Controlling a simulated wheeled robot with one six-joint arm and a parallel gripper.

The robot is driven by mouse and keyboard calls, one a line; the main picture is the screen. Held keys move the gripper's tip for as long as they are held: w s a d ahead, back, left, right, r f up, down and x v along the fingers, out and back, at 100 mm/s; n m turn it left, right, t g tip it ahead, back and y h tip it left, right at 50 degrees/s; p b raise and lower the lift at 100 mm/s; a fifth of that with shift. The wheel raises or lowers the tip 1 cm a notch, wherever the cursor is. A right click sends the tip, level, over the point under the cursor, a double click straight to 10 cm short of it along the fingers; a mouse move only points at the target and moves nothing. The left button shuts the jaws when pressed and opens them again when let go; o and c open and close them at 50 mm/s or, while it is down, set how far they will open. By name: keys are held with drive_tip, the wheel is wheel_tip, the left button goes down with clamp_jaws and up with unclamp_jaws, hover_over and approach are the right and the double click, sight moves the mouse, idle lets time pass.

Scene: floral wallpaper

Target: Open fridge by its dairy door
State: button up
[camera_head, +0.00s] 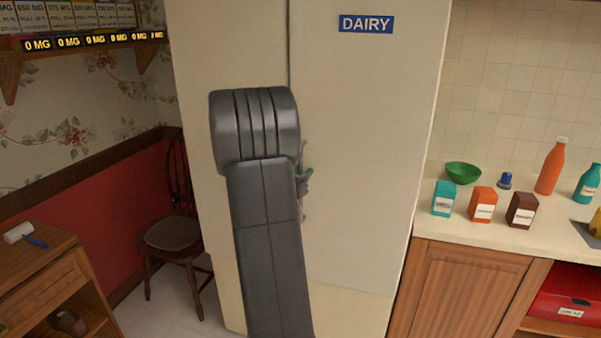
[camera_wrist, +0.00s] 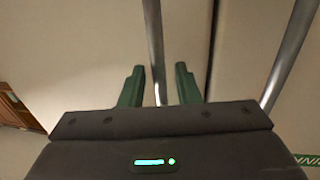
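The fridge has two pale doors. The right one, the dairy door (camera_head: 365,120), bears a blue DAIRY label (camera_head: 366,24) and looks shut. My arm covers much of the seam between the doors. Beside it, a green part of my gripper (camera_head: 305,175) shows in front of the dairy door's left edge. In the wrist view my gripper (camera_wrist: 159,76) is open, and a metal handle bar (camera_wrist: 156,45) runs between its two green fingers with gaps beside it. A second bar (camera_wrist: 290,50) stands across the dark door seam (camera_wrist: 212,50).
A counter (camera_head: 470,222) on the right holds a green bowl (camera_head: 463,172), bottles and small boxes. A wooden chair (camera_head: 175,235) and a wooden cabinet (camera_head: 45,275) stand on the left. Some bare floor shows between cabinet and fridge.

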drive_tip(key=shift+c, duration=0.4)
clamp_jaws()
